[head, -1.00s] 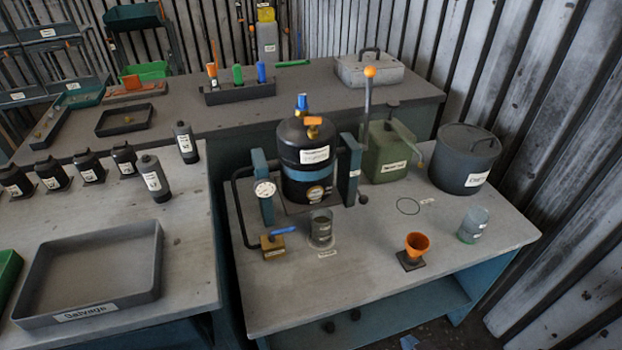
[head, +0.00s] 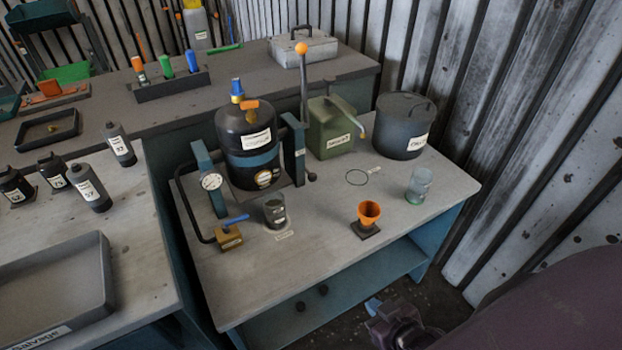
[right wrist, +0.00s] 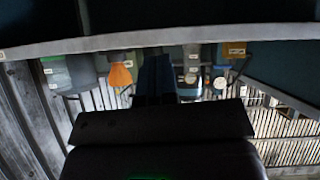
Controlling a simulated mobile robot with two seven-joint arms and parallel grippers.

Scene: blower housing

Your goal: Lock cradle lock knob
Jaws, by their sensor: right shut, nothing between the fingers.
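The cradle stands on the small workbench and has two blue-grey posts, the right one (head: 293,150) and the left one (head: 209,178). It holds a black canister (head: 248,145) with a blue band. A small dark round knob (head: 312,177) sits low beside the right post; I take it for the lock knob, and its setting cannot be read. My right gripper (head: 374,307) is low in front of the bench, well apart from the knob. In the right wrist view its fingers (right wrist: 156,78) are together and empty; that view is upside down. My left gripper is out of view.
An orange funnel (head: 368,213), a glass jar (head: 419,185), a dark cup (head: 274,211) and a brass block with a blue lever (head: 229,238) stand along the front of the bench. A green can (head: 332,128) and a grey pot (head: 403,125) stand behind.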

